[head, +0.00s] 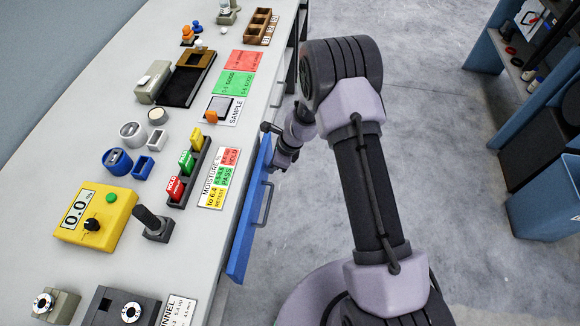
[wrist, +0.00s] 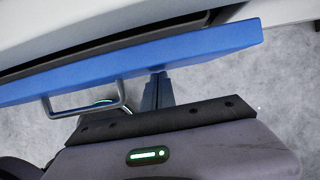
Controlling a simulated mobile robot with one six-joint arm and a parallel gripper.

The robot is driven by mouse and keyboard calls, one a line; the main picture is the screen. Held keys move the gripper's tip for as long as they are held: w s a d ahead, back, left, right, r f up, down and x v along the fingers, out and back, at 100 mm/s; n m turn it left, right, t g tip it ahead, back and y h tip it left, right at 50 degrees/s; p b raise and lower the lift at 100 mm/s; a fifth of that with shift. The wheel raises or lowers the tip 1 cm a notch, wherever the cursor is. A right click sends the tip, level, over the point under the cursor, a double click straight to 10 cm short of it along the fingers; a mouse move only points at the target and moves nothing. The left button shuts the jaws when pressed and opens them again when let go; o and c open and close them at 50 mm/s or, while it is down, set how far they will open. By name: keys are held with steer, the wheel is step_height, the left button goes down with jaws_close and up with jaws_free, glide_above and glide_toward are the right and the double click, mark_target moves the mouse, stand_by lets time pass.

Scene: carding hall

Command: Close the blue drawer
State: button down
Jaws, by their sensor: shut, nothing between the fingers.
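The blue drawer (head: 246,222) stands out from the front of the long bench, on its right side in the head view. In the wrist view its blue front panel (wrist: 150,62) crosses the picture at a slant, with a dark gap between it and the pale bench. A grey bar handle (wrist: 86,108) sits on the outer face and also shows in the head view. My gripper (wrist: 157,78) is shut and empty, its fingertips at the panel's outer face, right of the handle. Whether they touch is unclear. In the head view the fingers are hard to make out beside the drawer's far end.
Grey floor (head: 440,130) lies open to the right. A blue bin (head: 545,205) and shelf stand at the far right.

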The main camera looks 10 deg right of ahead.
mark_target(258, 164)
steer(key=a, duration=0.2)
steer(key=w+a+p, duration=0.1)
steer(key=a, duration=0.1)
steer(key=shift+w+a, duration=0.2)
steer(key=shift+a+r, duration=0.1)
